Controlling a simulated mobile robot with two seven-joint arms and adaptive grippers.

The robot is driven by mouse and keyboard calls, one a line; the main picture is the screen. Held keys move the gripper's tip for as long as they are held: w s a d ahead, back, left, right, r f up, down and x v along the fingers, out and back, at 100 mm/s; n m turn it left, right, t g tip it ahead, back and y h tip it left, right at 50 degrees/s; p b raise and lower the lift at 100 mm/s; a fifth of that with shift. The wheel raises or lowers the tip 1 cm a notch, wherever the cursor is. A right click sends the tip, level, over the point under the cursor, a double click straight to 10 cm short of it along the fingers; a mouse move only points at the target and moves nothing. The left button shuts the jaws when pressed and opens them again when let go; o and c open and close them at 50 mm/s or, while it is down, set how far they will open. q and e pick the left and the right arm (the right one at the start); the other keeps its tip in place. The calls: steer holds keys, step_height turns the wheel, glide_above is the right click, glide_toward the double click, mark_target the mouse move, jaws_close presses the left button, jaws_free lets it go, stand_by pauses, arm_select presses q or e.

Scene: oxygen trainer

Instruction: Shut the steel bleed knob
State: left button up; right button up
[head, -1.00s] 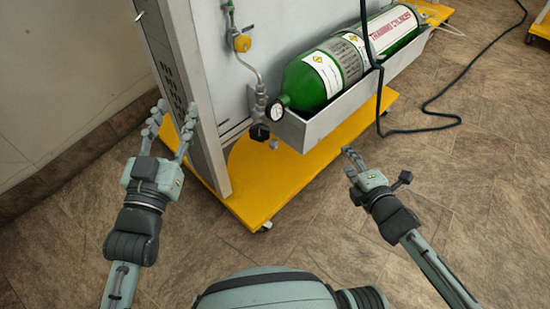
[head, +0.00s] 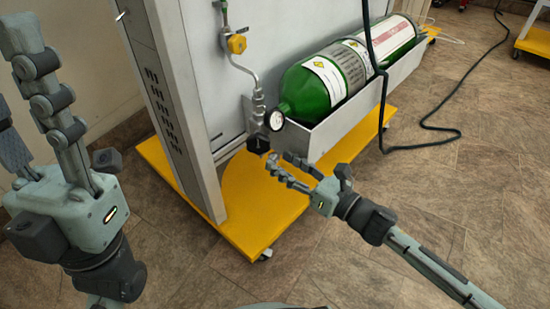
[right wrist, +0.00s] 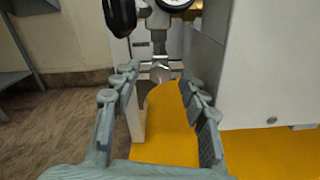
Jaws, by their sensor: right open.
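The steel bleed knob is a small round silver knob (right wrist: 160,72) in the right wrist view, low on the valve assembly. In the head view the knob (head: 271,157) is small and partly covered by my right fingertips. My right gripper (head: 281,161) is open, its fingers pointing at the valve. In the right wrist view, the right gripper's fingertips (right wrist: 160,77) lie to either side of the knob; whether they touch it I cannot tell. My left gripper (head: 22,105) is raised large at the left, fingers spread, partly cut off by the frame.
A black knob (head: 258,144) and a gauge (head: 275,120) sit just above the steel knob. A green cylinder (head: 308,92) lies in a grey trough (head: 345,127). A grey post (head: 172,100) stands left on the yellow base (head: 262,212). A black hose hangs at the right.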

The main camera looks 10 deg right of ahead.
mark_target(277, 160)
steer(key=shift+x, duration=1.55)
steer(key=shift+c, duration=0.6)
jaws_close()
